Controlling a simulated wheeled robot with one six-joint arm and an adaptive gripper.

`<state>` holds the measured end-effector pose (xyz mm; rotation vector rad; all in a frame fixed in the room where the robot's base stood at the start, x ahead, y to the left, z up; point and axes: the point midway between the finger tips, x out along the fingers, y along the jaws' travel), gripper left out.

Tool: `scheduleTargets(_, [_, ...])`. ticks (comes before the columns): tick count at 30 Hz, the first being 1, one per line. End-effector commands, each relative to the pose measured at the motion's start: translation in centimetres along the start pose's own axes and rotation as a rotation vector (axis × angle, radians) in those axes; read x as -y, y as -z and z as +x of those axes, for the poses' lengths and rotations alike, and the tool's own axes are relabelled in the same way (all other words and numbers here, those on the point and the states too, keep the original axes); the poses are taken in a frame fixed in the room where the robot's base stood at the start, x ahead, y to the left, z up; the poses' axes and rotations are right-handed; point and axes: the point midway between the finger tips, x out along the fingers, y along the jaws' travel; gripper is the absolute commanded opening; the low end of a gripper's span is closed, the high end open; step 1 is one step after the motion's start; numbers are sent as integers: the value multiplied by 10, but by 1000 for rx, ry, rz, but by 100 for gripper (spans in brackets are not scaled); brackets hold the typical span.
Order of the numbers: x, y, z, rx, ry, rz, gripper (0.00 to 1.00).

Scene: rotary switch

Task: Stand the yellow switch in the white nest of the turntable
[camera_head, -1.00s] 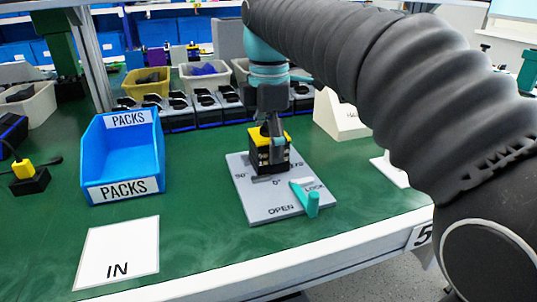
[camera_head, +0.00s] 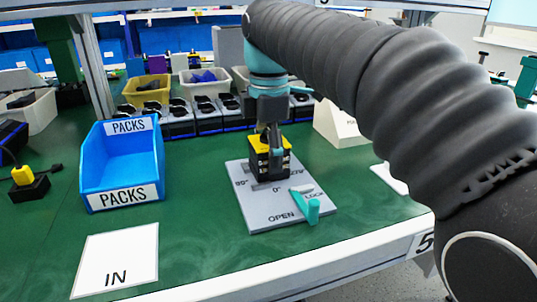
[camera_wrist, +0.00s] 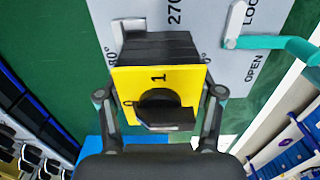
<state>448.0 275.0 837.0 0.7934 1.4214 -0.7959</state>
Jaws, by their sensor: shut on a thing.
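The yellow switch (camera_head: 284,144) has a black body and a yellow face, with a black knob and a "1" on the face in the wrist view (camera_wrist: 185,80). My gripper (camera_head: 271,146) is shut on it from above, one finger on each side in the wrist view (camera_wrist: 160,100). The switch is upright over the grey turntable plate (camera_head: 262,212). A pale piece of the white nest (camera_wrist: 128,25) shows beside the switch's body. The rest of the nest is hidden, so I cannot tell whether the switch is seated in it.
A teal lever (camera_head: 312,210) stands at the plate's front right by the LOCK and OPEN marks. A blue PACKS bin (camera_head: 122,195) and a white IN sheet (camera_head: 117,258) are to the left. A white wedge-shaped block (camera_head: 338,128) stands behind right.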

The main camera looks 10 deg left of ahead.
Motion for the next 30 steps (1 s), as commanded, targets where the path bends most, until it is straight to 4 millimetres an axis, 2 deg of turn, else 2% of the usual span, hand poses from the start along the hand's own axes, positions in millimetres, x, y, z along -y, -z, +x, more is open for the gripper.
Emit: scheduleTargets(30, [0, 0, -59, 0, -1, 0, 36])
